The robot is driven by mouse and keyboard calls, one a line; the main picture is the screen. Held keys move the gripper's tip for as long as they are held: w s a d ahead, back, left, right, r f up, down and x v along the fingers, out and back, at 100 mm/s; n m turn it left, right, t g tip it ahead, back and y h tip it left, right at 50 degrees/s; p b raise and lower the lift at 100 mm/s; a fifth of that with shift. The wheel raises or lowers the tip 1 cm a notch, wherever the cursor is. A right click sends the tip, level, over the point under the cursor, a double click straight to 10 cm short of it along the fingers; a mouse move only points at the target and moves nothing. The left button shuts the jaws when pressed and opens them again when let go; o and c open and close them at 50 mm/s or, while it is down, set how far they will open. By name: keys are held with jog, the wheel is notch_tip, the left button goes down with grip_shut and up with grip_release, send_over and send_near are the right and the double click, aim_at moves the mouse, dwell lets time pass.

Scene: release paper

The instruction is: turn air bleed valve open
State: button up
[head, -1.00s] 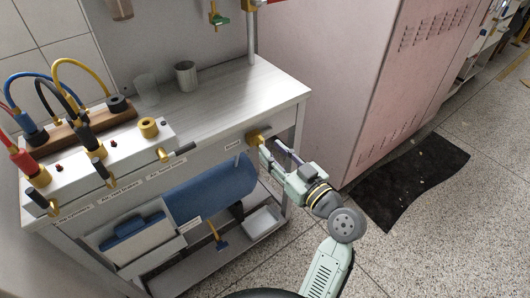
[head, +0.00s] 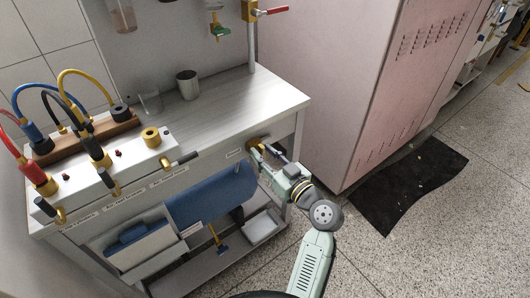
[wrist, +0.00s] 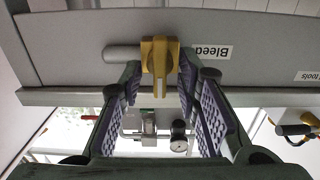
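The air bleed valve (head: 256,144) is a small brass fitting on the front edge of the bench, near its right corner. In the wrist view the brass valve (wrist: 160,57) shows large, beside a label reading "Bleed" (wrist: 211,52). A narrow brass tab points down from it, and a grey rod lies to its left. My gripper (head: 268,150) is right at the valve. In the wrist view my gripper (wrist: 160,75) is open, with its ridged finger pads on both sides of the valve. A gap shows between the tab and each pad.
A pink cabinet (head: 345,80) stands close on the right. A lower shelf carries a white tray (head: 262,227). A black mat (head: 410,183) lies on the floor.

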grip_shut()
dwell(0.4)
jog(key=shift+m, duration=0.4)
jog(key=m+p, duration=0.2)
jog(key=m, duration=0.3)
jog(key=m+p, duration=0.2)
jog(key=m, duration=0.4)
jog(key=m+p, duration=0.2)
jog(key=m, duration=0.4)
jog(key=shift+w+d+f+p, duration=0.2)
jog(key=shift+d+p, duration=0.05)
jog(key=shift+p, duration=0.15)
